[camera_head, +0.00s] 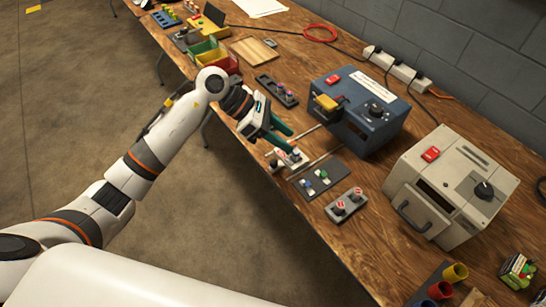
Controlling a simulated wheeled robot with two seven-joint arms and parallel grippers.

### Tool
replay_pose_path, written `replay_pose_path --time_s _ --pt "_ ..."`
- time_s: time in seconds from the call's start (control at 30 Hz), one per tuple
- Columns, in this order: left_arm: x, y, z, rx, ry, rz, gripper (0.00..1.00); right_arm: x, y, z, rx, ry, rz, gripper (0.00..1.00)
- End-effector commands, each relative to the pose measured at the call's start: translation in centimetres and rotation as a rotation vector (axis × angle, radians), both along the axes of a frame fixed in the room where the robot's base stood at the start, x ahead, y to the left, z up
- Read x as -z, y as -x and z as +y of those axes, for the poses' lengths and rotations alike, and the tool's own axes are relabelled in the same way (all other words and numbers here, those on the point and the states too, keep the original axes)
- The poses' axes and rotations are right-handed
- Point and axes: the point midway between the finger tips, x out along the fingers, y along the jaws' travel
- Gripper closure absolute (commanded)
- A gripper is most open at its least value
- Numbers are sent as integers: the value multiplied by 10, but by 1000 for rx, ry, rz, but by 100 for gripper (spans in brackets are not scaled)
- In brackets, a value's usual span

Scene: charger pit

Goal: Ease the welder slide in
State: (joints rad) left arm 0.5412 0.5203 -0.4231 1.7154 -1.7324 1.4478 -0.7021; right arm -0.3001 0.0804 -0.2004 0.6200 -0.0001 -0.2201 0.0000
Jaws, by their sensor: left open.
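A blue machine (355,125) with a red switch, a black dial and a yellow block on its side stands on the wooden bench. Two thin pale rails reach out from it toward the front edge, and a small light plate (289,159) with small red and white parts sits at their outer end. I take this plate and rails for the welder slide, pulled out. My left gripper (282,134) is open, its green fingers just above the plate; I cannot tell whether they touch it. My right gripper is not in view.
A grey machine (455,170) with a handled front stands to the right. Dark pads with small parts (319,177) and red-topped buttons (346,204) lie near the front edge. Colored bins (210,57) are at the left, a power strip (397,66) behind. Colored cups (441,290) stand at bottom right.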

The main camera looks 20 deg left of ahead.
Motion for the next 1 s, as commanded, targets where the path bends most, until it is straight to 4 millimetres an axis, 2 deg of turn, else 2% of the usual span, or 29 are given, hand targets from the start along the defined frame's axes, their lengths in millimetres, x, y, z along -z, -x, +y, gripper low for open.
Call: replay_pose_path --time_s 0.2,0.4,0.57,0.67,1.0 --pt "3 -5 52 92 -323 -54 57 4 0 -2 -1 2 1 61" --pt "0 -6 78 122 -465 -57 57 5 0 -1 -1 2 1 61" --pt "6 -6 79 126 -482 -53 57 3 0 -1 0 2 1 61" --pt "18 -6 73 127 -479 -51 57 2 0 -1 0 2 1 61" --pt "76 -9 49 126 -476 -51 57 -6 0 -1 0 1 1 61"
